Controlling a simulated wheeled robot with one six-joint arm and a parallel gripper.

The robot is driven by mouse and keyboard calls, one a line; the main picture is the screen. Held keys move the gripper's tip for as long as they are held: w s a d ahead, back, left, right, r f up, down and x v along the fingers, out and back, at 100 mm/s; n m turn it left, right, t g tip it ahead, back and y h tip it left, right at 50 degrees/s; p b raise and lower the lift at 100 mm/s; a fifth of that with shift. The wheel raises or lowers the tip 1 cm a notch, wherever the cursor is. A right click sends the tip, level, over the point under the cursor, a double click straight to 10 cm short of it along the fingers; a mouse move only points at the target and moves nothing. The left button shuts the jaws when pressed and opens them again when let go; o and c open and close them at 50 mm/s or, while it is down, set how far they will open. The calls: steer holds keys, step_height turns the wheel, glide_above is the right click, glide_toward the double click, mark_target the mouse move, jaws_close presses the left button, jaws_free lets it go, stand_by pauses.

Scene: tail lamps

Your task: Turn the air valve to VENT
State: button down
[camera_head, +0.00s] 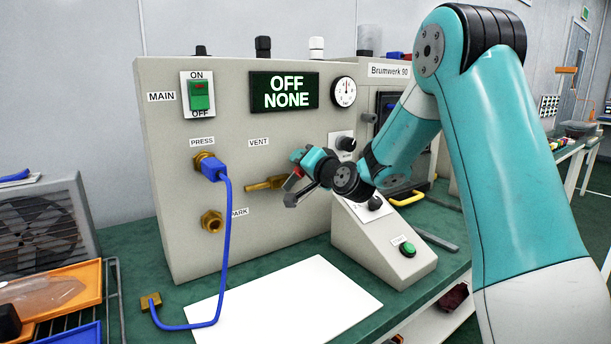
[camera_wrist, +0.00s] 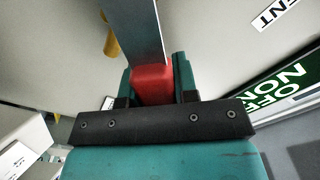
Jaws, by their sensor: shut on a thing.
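The air valve shows as a brass body (camera_head: 265,184) on the grey panel, below the VENT label (camera_head: 258,142). A flat steel lever (camera_wrist: 137,28) with a red grip (camera_wrist: 152,84) shows in the wrist view. My gripper (camera_head: 298,172) is to the right of the brass body and is shut on the red grip. The lever runs out beyond the fingers. Its joint with the valve body is hidden. The display (camera_head: 284,91) reads "OFF NONE".
A blue hose (camera_head: 227,250) runs from the PRESS port (camera_head: 208,165) to a brass fitting (camera_head: 150,302) on the bench. An empty brass port (camera_head: 212,221) is by PARK. A sloped control box (camera_head: 385,240) stands below my arm. A white sheet (camera_head: 285,305) lies in front.

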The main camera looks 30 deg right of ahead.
mark_target(276, 152)
steer(key=a+n+b, duration=0.1)
steer(key=n+b, duration=0.1)
steer(key=a+r+n+b, duration=0.1)
steer(key=n, duration=0.1)
steer(key=shift+a+r+n+b, duration=0.15)
steer(key=shift+a+n+b, duration=0.05)
steer(key=shift+n+b, duration=0.2)
steer(key=a+n+b, duration=0.1)
steer(key=n+b, duration=0.1)
steer(key=a+r+n+b, duration=0.1)
steer(key=a+n+b, duration=0.1)
steer(key=n, duration=0.1)
steer(key=shift+s, duration=0.1)
steer(key=c, duration=0.9)
jaws_free()
steer(key=s, duration=0.5)
steer(key=s+b, duration=0.1)
steer(key=s, duration=0.5)
steer(key=s+b, duration=0.1)
steer(key=s, duration=0.5)
steer(key=shift+s+d, duration=0.25)
